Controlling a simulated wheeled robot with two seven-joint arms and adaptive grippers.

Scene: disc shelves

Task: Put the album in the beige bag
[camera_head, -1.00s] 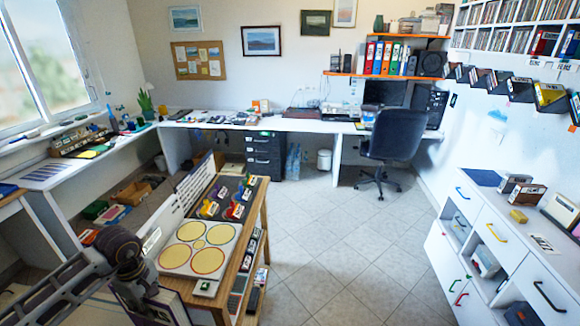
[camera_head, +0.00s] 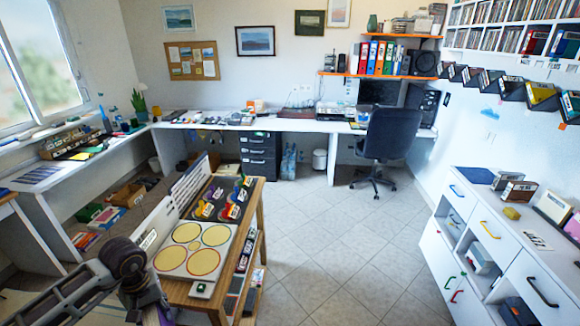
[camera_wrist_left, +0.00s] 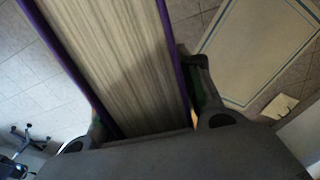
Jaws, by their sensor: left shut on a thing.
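My left gripper (camera_wrist_left: 150,122) is shut on a thick album (camera_wrist_left: 120,65) with purple covers and pale, streaked page edges. The album stands out between the fingers in the left wrist view. In the head view my left gripper (camera_head: 143,295) is at the lower left, beside the near end of the wooden table. A small purple bit of the album (camera_head: 166,317) shows at the bottom edge there; the rest is hidden or out of frame. I cannot make out the beige bag for sure in either view. My right gripper is not in view.
The wooden table (camera_head: 225,291) bears a board with yellow circles (camera_head: 169,258) and several coloured discs (camera_head: 206,209). A white drawer unit (camera_head: 470,246) stands at the right. An office chair (camera_head: 387,135) is at the back. The tiled floor (camera_head: 330,245) between them is clear.

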